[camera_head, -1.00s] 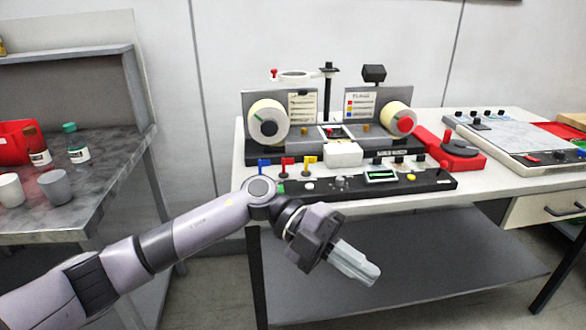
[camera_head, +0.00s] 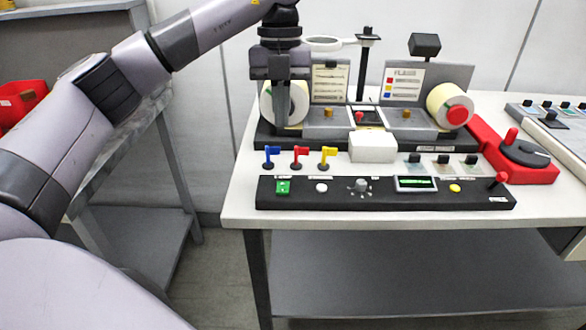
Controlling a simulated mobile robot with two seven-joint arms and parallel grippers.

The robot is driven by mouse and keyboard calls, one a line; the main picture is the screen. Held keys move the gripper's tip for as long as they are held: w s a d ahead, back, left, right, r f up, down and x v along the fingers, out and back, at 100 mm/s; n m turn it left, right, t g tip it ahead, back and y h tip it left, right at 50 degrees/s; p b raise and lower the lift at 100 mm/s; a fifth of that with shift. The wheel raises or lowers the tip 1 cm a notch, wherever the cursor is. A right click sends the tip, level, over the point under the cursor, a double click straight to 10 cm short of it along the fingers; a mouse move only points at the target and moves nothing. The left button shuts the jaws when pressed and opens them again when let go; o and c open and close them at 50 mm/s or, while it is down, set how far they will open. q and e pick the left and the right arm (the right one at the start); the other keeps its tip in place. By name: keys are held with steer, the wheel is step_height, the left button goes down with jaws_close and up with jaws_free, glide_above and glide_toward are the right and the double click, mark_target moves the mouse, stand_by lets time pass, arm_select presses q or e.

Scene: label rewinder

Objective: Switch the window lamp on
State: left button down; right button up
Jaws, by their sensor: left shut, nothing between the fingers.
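My left gripper (camera_head: 283,118) is shut and empty. It points down in front of the left label roll (camera_head: 268,104) and partly hides it. A small window-like opening (camera_head: 367,117) sits between the two rolls. A black lamp-like head (camera_head: 425,45) stands behind. The panel labels are too small to read. My right gripper is not in view.
Blue, red and yellow flag levers (camera_head: 300,156) stand behind the panel, beside a white box (camera_head: 373,147). A ring on a black post (camera_head: 367,60) rises at the back. A red turntable unit (camera_head: 515,158) is at the right. The table's front strip (camera_head: 380,219) is clear.

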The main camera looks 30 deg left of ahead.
arm_select(q)
steer(key=shift+s+a+r, duration=0.1)
steer(key=shift+r, duration=0.05)
glide_toward(282, 192)
steer(key=f, duration=0.6)
steer(key=shift+s+f, duration=0.2)
steer(key=shift+f, duration=0.2)
steer(key=shift+s+d+f, duration=0.15)
steer(key=shift+d+f, duration=0.1)
steer(key=shift+f, duration=0.05)
stand_by(0.4)
